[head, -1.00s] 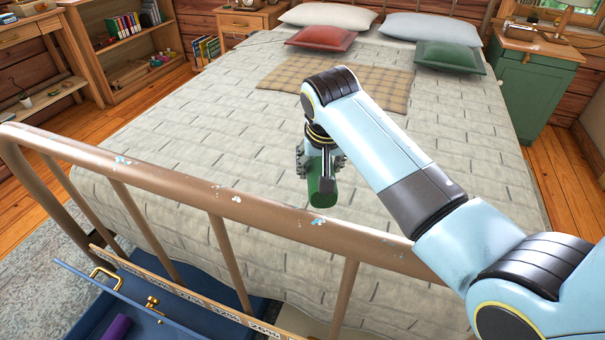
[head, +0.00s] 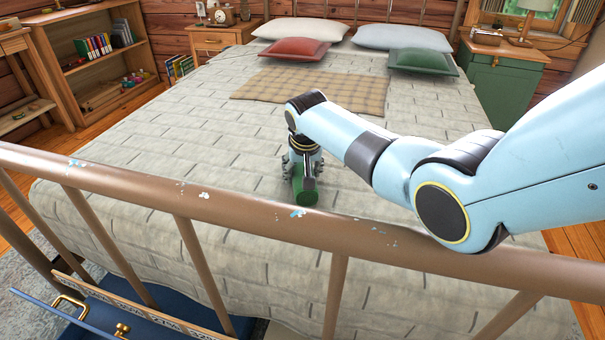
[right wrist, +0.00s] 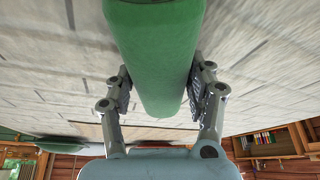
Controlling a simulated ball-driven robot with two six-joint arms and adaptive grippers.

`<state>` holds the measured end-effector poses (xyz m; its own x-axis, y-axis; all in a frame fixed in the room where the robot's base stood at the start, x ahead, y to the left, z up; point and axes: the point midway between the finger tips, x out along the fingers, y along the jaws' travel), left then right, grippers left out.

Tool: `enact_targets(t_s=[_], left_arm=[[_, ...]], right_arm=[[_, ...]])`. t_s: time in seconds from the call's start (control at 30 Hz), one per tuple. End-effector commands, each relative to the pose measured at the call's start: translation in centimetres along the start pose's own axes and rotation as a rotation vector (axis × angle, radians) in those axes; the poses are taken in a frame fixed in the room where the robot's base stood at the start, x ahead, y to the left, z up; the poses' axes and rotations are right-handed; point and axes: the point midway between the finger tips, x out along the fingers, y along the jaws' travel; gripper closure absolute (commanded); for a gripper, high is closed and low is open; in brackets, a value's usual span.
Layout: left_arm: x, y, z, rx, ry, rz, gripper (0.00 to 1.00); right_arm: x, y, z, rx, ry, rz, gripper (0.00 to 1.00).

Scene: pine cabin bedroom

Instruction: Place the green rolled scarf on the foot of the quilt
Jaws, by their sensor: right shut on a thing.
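The green rolled scarf (head: 304,194) is at the foot end of the bed, just beyond the brown metal footboard rail in the head view. My right gripper (head: 303,172) is shut on it from above. In the right wrist view the scarf (right wrist: 155,50) lies between the two fingers of the gripper (right wrist: 160,90). The scarf is low over the pale grey quilt (head: 160,160); I cannot tell whether it touches it. The scarf's near end shows, and the gripper hides part of it. My left gripper is not in view.
The footboard rail (head: 240,213) stands between me and the quilt, under my right arm. A plaid blanket (head: 315,92), a red cushion (head: 289,51) and a green cushion (head: 422,62) lie farther up the bed. A blue drawer (head: 95,325) is open below. The quilt's left side is clear.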

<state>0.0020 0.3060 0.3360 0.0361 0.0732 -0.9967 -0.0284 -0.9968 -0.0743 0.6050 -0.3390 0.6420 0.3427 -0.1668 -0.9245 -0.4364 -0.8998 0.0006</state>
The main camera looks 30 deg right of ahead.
Motion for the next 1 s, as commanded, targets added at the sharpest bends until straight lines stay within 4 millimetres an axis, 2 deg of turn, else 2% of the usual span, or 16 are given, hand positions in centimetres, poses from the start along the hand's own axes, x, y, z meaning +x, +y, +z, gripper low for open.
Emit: enact_targets(t_s=[0.27, 0.3, 0.43, 0.77, 0.87, 1.0], left_arm=[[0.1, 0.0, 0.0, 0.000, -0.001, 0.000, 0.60], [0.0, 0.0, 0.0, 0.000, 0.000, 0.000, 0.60], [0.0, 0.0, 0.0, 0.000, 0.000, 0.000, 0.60], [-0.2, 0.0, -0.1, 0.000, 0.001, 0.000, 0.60], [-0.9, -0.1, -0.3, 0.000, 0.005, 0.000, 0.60], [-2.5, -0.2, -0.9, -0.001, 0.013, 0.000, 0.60]], right_arm=[[0.2, 0.0, 0.1, 0.000, 0.001, 0.000, 0.81], [0.1, 0.0, 0.0, 0.000, 0.001, -0.001, 0.41], [0.1, 0.0, 0.0, 0.000, 0.001, -0.001, 0.24], [-0.2, 0.0, -0.1, 0.000, 0.001, -0.001, 0.23], [-1.5, 0.0, -0.2, 0.000, 0.003, -0.002, 0.23], [-4.6, -0.1, -0.3, 0.001, 0.005, -0.003, 0.23]])
